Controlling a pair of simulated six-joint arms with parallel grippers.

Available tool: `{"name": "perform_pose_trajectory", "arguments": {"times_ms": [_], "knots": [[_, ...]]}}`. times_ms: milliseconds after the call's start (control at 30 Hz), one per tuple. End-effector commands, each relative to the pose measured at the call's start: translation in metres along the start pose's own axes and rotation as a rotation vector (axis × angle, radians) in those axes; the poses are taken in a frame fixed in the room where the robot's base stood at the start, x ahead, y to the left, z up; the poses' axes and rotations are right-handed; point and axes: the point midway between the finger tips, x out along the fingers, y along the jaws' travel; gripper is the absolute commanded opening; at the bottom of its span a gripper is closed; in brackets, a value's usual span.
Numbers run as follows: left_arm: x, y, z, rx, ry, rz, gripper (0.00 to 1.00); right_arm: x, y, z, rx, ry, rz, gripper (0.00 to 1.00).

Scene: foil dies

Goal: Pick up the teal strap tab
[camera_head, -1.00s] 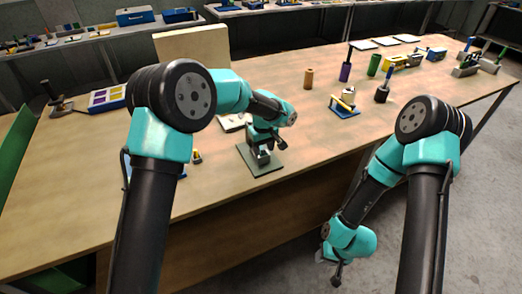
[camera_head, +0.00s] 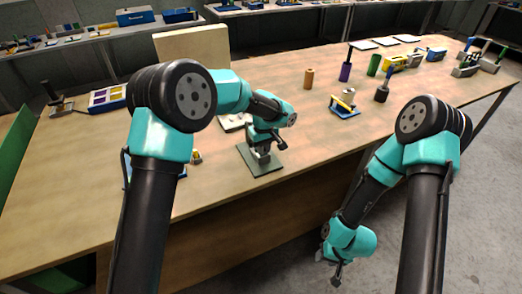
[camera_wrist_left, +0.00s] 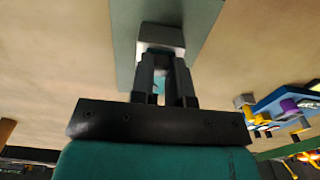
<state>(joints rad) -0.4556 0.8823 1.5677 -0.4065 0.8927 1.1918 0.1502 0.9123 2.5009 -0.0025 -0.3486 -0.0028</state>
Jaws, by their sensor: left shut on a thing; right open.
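My left gripper (camera_head: 263,154) is over a dark green plate (camera_head: 246,151) near the front edge of the table. In the left wrist view, its two dark fingers (camera_wrist_left: 168,62) are close together, shut on the teal strap tab (camera_wrist_left: 158,86). Only a small teal patch of the tab shows between the fingers. A grey block (camera_wrist_left: 160,36) is just beyond the fingertips, on the green plate (camera_wrist_left: 125,40). My right gripper (camera_head: 335,268) is open and hangs off the table's front side, over the floor.
A blue base with a yellow part (camera_head: 344,107) stands right of the plate. An orange cylinder (camera_head: 308,78) and a purple one (camera_head: 345,72) are behind it. A tray with coloured compartments (camera_head: 107,98) lies at the left.

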Motion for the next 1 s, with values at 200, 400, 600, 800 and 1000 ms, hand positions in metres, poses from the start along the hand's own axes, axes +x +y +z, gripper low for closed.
{"name": "perform_pose_trajectory", "arguments": {"times_ms": [200, 400, 600, 800, 1000], "knots": [[0.000, 0.000, 0.000, 0.000, 0.000, 0.000, 0.00, 0.000, 0.000, 0.000, 0.000, 0.000, 0.000, 0.42], [-0.003, 0.000, 0.000, 0.000, 0.001, 0.001, 0.00, 0.000, 0.000, 0.000, 0.000, 0.000, 0.000, 0.42], [-0.019, 0.000, 0.000, -0.001, 0.002, 0.003, 0.00, 0.000, 0.000, 0.000, 0.000, 0.000, 0.000, 0.42], [-0.037, -0.001, 0.003, 0.000, 0.000, 0.000, 0.00, 0.000, 0.000, 0.000, 0.000, 0.000, 0.000, 0.42], [-0.039, -0.013, 0.025, 0.001, 0.000, -0.001, 0.00, 0.000, 0.000, 0.000, 0.000, 0.000, 0.000, 0.42]]}}
